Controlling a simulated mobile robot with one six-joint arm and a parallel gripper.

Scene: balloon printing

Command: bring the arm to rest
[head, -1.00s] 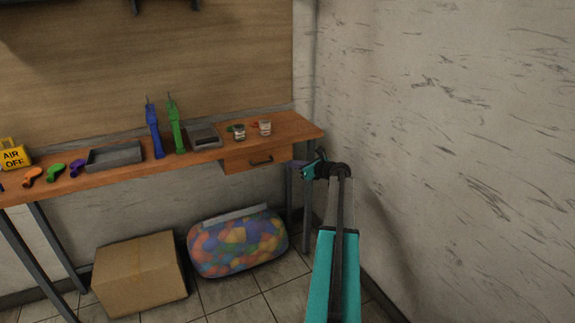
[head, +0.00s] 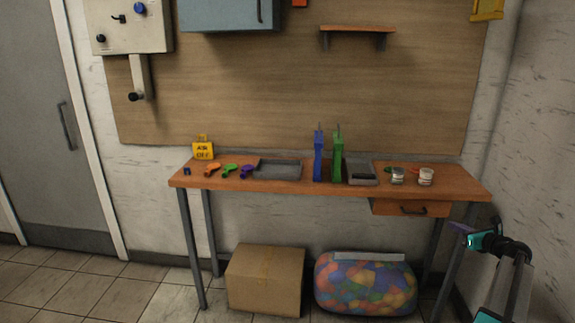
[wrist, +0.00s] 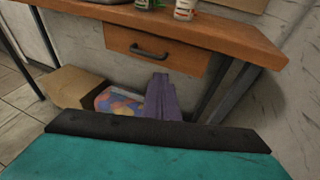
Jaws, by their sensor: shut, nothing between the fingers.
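My gripper (head: 459,228) is at the lower right of the head view, in front of the right end of the workbench (head: 455,183). Its purple fingers are shut and empty. They also show shut together in the wrist view (wrist: 162,97), below the bench drawer (wrist: 150,52). The gripper looks apart from the bench and drawer. My teal arm runs down out of the picture at the lower right.
A cardboard box (head: 265,280) and a clear bag of coloured balls (head: 365,283) stand under the bench. A wall is close on the right. Floor is clear at left.

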